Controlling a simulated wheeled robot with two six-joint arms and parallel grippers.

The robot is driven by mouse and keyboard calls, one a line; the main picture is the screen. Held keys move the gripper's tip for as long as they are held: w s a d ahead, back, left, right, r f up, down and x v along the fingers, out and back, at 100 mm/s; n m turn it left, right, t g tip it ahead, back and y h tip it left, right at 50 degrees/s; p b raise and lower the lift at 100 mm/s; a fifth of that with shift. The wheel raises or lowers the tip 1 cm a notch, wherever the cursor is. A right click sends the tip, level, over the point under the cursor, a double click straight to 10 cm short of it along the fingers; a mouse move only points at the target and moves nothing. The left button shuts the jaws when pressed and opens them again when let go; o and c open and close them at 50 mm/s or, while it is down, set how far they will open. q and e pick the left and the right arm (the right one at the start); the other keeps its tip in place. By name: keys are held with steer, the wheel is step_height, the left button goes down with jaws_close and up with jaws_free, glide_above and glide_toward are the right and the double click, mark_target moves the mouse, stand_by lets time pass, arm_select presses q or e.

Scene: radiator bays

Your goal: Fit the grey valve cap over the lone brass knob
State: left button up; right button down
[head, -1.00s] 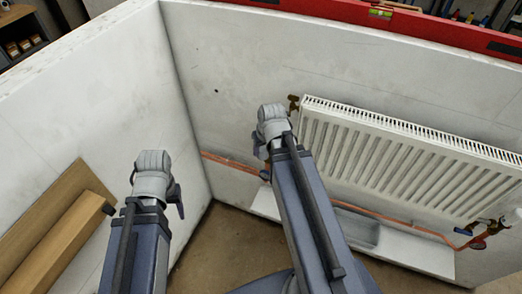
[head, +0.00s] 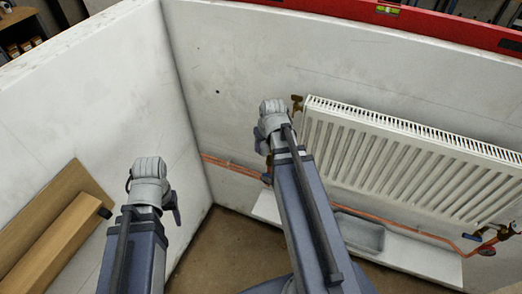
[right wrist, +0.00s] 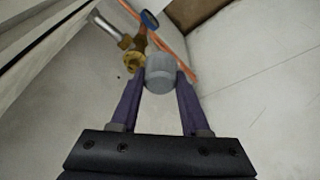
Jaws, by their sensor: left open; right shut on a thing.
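The grey valve cap (right wrist: 160,72) is a small cylinder held between the purple fingers of my right gripper (right wrist: 160,78) in the right wrist view. A brass knob (right wrist: 132,60) shows just left of the cap, on a valve by a copper pipe. The cap appears beside the knob, not over it; the depth between them is unclear. My left gripper (head: 176,208) is open, in front of the left wall, away from the valve.
A white radiator (head: 400,160) hangs on the back wall, with brass fittings (head: 297,103) at its upper left corner. A copper pipe (head: 405,228) runs below it, above a grey tray (head: 358,232). In the right wrist view a blue handle (right wrist: 149,19) is close beyond the cap. Wooden boards (head: 60,240) lean at left.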

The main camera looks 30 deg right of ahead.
steer(key=w+d, duration=0.1)
steer(key=w+d+f+b, duration=0.1)
steer(key=d, duration=0.1)
steer(key=w+d+f+b, duration=0.1)
steer(key=w, duration=0.1)
steer(key=shift+d, duration=0.4)
steer(key=shift+w+d+f+b, duration=0.15)
steer(key=shift+f+b, duration=0.2)
steer(key=shift+w+d+f+b, duration=0.1)
steer(key=shift+f+b, duration=0.25)
steer(key=shift+f+b, duration=1.6)
stand_by(1.0)
jaws_free()
stand_by(0.6)
